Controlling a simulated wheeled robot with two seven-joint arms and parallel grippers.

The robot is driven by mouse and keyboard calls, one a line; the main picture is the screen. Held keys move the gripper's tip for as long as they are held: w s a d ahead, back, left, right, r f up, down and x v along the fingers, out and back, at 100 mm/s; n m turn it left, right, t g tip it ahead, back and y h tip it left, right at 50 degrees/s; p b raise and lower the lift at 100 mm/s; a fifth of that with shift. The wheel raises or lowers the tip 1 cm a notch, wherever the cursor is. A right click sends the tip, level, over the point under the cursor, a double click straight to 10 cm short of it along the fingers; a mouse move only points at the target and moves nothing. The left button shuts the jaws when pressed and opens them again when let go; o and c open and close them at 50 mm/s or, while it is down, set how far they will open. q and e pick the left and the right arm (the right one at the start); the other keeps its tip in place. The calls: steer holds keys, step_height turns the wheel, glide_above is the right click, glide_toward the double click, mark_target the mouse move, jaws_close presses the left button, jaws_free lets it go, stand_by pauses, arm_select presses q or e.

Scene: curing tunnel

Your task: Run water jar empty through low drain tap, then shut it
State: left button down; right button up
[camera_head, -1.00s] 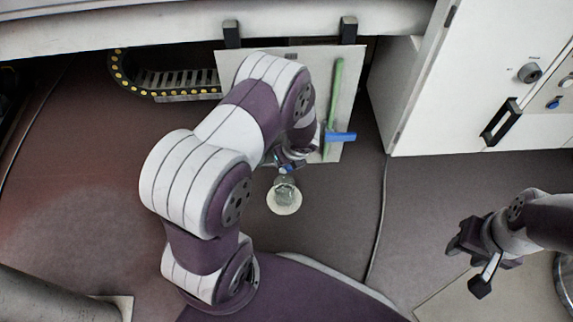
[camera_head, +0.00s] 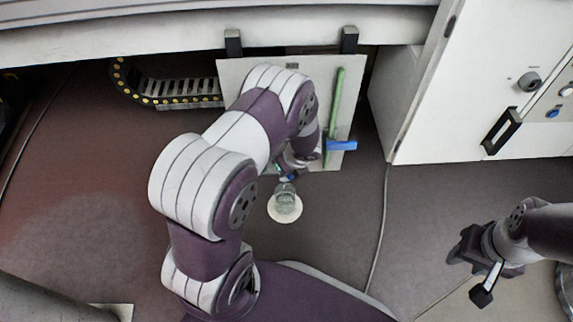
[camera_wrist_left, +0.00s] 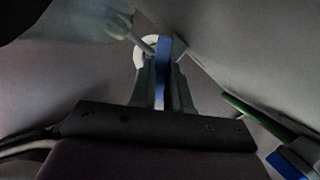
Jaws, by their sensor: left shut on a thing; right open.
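A small clear glass jar (camera_head: 286,202) stands on a pale round base on the floor, below the hanging white panel. My left gripper (camera_head: 289,172) is just above and behind it, partly hidden by its own arm. In the left wrist view, my left gripper (camera_wrist_left: 161,75) is shut on a narrow blue handle (camera_wrist_left: 163,62), which looks like the tap's lever. A pale ring shows just behind the fingertips. The tap's body, its outlet and the water level cannot be made out. My right gripper (camera_head: 470,272) is open and empty at the lower right, far from the jar.
A cable chain (camera_head: 180,88) lies behind. A white cabinet (camera_head: 450,105) stands right. A thin cable (camera_head: 383,220) crosses the floor; floor on the left is clear.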

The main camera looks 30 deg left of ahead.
arm_select(q)
steer(key=n+p, duration=0.1)
steer(key=n, duration=0.1)
steer(key=n+g+p, duration=0.1)
steer(key=p, duration=0.1)
steer(key=shift+w+d+r+n+g, duration=0.1)
steer(key=shift+w+r+n+g, duration=0.1)
steer(key=shift+n+g, duration=0.15)
steer(key=shift+w+f+n+g+p, duration=0.15)
steer(key=shift+n+g+p, duration=0.5)
steer(key=shift+n+p, duration=0.9)
steer(key=shift+n+b, duration=0.4)
steer(key=shift+n, duration=0.2)
steer(key=c, duration=1.1)
jaws_free()
steer(key=p+v, duration=0.6)
steer(key=v, duration=0.6)
steer(key=shift+w+d+r+p, duration=0.1)
steer(key=shift+d+r+p, duration=0.2)
steer(key=shift+p, duration=0.1)
